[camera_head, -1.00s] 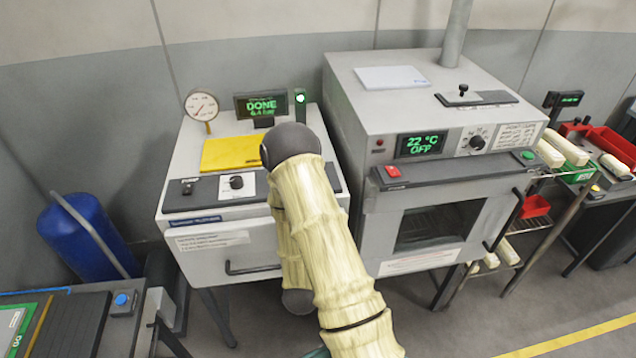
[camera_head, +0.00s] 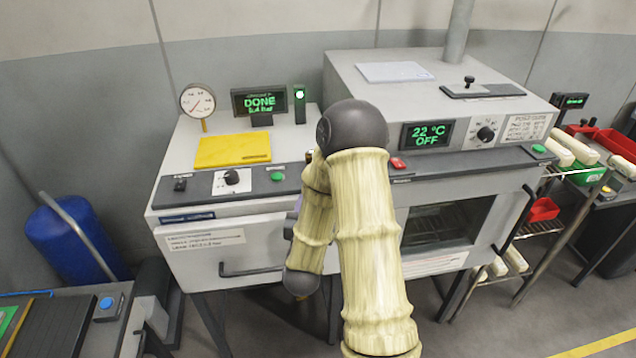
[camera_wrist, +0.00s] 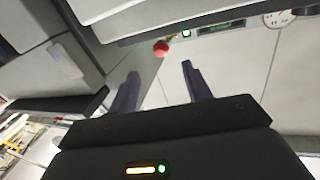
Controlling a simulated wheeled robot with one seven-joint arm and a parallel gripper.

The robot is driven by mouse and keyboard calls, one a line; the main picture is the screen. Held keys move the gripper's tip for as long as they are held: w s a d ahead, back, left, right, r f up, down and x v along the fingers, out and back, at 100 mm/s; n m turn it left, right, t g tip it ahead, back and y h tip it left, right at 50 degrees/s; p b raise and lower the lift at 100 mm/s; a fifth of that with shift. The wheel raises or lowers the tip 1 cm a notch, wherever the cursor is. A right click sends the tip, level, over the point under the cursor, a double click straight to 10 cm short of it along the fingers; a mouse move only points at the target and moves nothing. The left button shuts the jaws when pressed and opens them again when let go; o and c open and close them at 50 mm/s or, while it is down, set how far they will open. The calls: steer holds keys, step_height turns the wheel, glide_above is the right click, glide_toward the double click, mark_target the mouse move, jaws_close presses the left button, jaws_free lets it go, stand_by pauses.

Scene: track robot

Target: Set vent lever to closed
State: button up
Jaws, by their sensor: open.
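The vent lever (camera_head: 469,80) is a small black knob on a short stem. It stands in a dark slotted plate (camera_head: 482,91) on top of the grey oven (camera_head: 345,75), near the stove pipe. Its position labels are too small to read. My gripper (camera_wrist: 158,86) shows in the wrist view with its two dark fingers apart and nothing between them. The head view shows my arm in front of the oven's left side, but the gripper itself is hidden there. I cannot make out the lever in the wrist view.
The oven display (camera_head: 427,135) reads 22 °C OFF. A white sheet (camera_head: 395,71) lies on the oven top. Left stands a cabinet with a yellow folder (camera_head: 232,150), a gauge (camera_head: 197,101) and a DONE display (camera_head: 259,101). A red round thing (camera_wrist: 161,47) lies beyond my fingers.

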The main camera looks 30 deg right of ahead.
steer(key=shift+w+d+f+b, duration=0.1)
steer(key=shift+w+b, duration=0.05)
steer(key=shift+b, duration=0.5)
steer(key=p+x, duration=0.1)
steer(key=x, duration=0.2)
steer(key=p+x, duration=0.1)
steer(key=x, duration=0.3)
steer(key=p+x, duration=0.2)
steer(key=x, duration=0.1)
steer(key=shift+w+r, duration=0.2)
steer(key=shift+r, duration=0.05)
steer(key=shift+w+d+f, duration=0.1)
steer(key=shift+w+d, duration=0.25)
steer(key=shift+w, duration=0.2)
jaws_close()
